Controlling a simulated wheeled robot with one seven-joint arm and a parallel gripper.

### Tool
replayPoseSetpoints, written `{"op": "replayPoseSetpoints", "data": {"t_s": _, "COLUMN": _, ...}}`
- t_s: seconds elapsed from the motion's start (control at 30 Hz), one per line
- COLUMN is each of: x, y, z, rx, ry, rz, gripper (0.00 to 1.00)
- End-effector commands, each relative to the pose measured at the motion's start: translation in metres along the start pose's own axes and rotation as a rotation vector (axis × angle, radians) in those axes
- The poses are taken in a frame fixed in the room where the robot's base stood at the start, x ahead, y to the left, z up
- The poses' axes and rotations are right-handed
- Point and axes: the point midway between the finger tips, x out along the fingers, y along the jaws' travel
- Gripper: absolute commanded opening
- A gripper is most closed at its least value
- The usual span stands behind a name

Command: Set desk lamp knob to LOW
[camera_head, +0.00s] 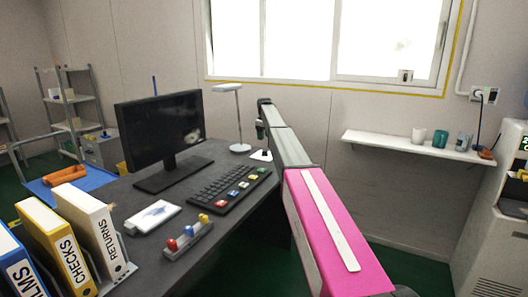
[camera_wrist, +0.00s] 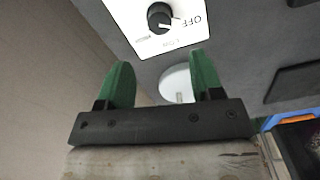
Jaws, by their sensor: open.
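The white knob panel (camera_wrist: 125,12) with its round black knob (camera_wrist: 158,17) is at the top of the wrist view. OFF is printed to the right of the knob, with fainter words to the left and below that are hard to read. A pale mark on the knob appears to point toward OFF. My gripper (camera_wrist: 162,62) is open, its two green fingers apart and empty, short of the knob and not touching it. The desk lamp (camera_head: 238,115) stands behind the desk's keyboard in the head view; its round base (camera_wrist: 174,80) shows between my fingers in the wrist view.
On the dark desk are a monitor (camera_head: 160,130), a keyboard (camera_head: 228,188), a block with coloured knobs (camera_head: 188,240) and several binders (camera_head: 98,233). A wall shelf (camera_head: 415,147) with cups is at right. My arm crosses the desk's right side.

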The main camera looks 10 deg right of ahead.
Motion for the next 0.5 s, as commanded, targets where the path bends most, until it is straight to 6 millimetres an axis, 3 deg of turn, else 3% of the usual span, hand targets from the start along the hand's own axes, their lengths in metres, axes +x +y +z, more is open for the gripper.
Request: {"op": "replayPoseSetpoints", "data": {"t_s": 0.5, "x": 0.082, "y": 0.0, "z": 0.0, "rx": 0.0, "ry": -0.001, "rz": -0.001, "gripper": 0.6}}
